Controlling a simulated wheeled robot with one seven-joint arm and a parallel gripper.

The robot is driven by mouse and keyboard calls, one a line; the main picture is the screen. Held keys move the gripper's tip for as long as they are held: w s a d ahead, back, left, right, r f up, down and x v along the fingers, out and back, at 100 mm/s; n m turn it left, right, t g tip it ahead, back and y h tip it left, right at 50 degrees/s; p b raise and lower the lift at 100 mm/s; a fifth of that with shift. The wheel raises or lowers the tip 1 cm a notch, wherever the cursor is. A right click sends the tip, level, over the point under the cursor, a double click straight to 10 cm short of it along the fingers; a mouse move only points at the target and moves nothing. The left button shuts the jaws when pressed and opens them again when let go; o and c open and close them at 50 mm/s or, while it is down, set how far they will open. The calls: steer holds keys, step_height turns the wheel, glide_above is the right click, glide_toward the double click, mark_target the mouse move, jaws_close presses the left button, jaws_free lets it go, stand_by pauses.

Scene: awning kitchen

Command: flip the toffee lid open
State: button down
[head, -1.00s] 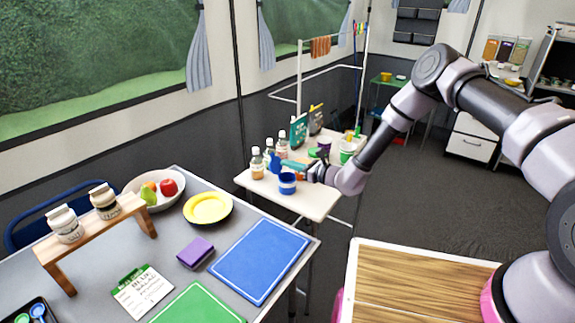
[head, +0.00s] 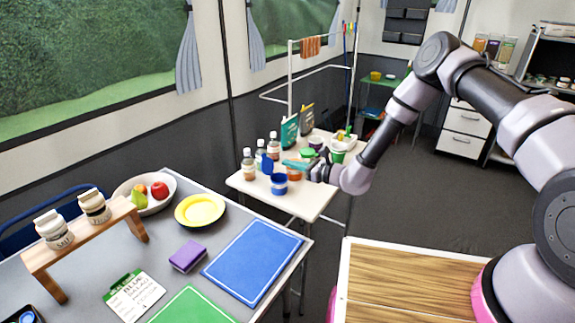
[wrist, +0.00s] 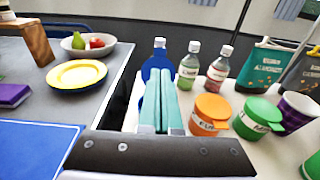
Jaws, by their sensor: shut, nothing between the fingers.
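A blue jar (head: 279,186) stands at the front of the small white table, and its blue lid (head: 267,164) is raised at the back left. The raised lid also shows in the wrist view (wrist: 158,62), behind my fingertips. An orange-lidded jar (wrist: 210,112) and a green-lidded jar (wrist: 258,115) stand to the right with their lids down. Their labels are too blurred to read surely, and the blue jar's label is hidden. My gripper (head: 286,162) has teal fingers, shut and empty, above and just behind the blue jar. I cannot tell whether they touch the lid.
Several bottles (wrist: 188,67) stand behind the jars, with standing pouches (wrist: 262,66) and a purple cup (wrist: 298,108) to the right. The larger grey table (head: 208,228) on the left holds a yellow plate (head: 203,208) and a blue board (head: 253,260).

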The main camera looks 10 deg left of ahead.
steer(key=shift+s+d+r, duration=0.2)
steer(key=shift+d+r, duration=0.05)
steer(key=shift+d, duration=0.3)
steer(key=shift+s+d+r, duration=0.15)
steer(key=shift+d+r, duration=0.1)
steer(key=shift+d, duration=0.25)
steer(key=s+d+r+n+g+h, duration=0.15)
steer(key=d+r+n, duration=0.25)
steer(key=r, duration=0.5)
steer(key=s+d+r+n+g, duration=0.3)
steer(key=r+n, duration=0.2)
steer(key=r, duration=0.5)
steer(key=s+d+r+n+g+h, duration=0.15)
steer(key=d+r+n, duration=0.25)
steer(key=r, duration=0.5)
steer(key=s+d+r+n+t+h, duration=0.1)
steer(key=s+d+r, duration=0.4)
steer(key=d, duration=0.5)
steer(key=s+d+r+n+t+h, duration=0.2)
steer(key=s+d+r+t+h, duration=0.2)
steer(key=d, duration=0.6)
steer(key=s+d+r+n+t+h, duration=0.1)
steer(key=s+d+r+t+h, duration=0.1)
steer(key=s+d+r+h, duration=0.3)
steer(key=s+d+r, duration=0.1)
steer(key=s+d, duration=0.3)
steer(key=d, duration=0.1)
steer(key=shift+d+r+n+t+h, duration=0.3)
steer(key=shift+d+r+t+h, duration=0.05)
steer(key=shift+d+t+h, duration=0.05)
